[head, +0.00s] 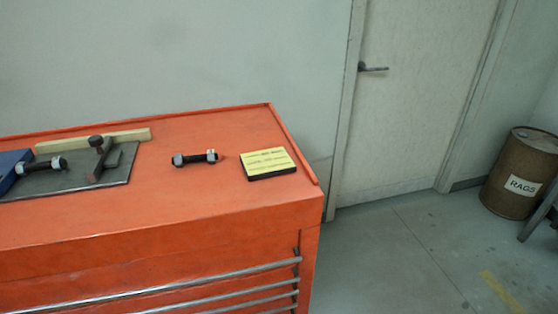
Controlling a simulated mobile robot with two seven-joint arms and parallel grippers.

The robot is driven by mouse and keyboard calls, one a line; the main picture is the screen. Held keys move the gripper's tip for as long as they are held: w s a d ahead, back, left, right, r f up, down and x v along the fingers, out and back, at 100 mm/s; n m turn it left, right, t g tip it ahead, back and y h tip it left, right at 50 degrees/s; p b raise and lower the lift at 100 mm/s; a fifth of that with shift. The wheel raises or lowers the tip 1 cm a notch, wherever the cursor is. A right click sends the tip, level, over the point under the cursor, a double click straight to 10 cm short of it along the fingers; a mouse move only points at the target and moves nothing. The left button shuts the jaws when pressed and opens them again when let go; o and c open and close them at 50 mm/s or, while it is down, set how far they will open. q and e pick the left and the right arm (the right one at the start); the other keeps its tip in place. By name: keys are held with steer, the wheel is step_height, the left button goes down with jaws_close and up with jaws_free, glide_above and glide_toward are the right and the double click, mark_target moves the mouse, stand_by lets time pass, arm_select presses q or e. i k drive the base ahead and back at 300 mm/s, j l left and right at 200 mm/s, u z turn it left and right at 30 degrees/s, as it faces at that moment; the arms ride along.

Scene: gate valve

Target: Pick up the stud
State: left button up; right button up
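A dark stud (196,158) with light metal nuts near its ends lies on the orange top of a tool chest (215,203), between a steel plate and a yellow-faced pad. A second similar stud (40,167) with nuts lies further left, on or over the grey steel plate (115,178) beside a blue object. Neither of my grippers is in view. Nothing touches the stud in the middle.
A rusty T-shaped tool (99,158) stands on the plate, with a wooden strip (95,140) behind. The yellow-faced pad (267,163) lies right of the middle stud. A blue object (9,168) is at the left edge. A RAGS drum (522,172) stands far right; the floor between is open.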

mark_target(23, 169)
steer(key=u, duration=1.4)
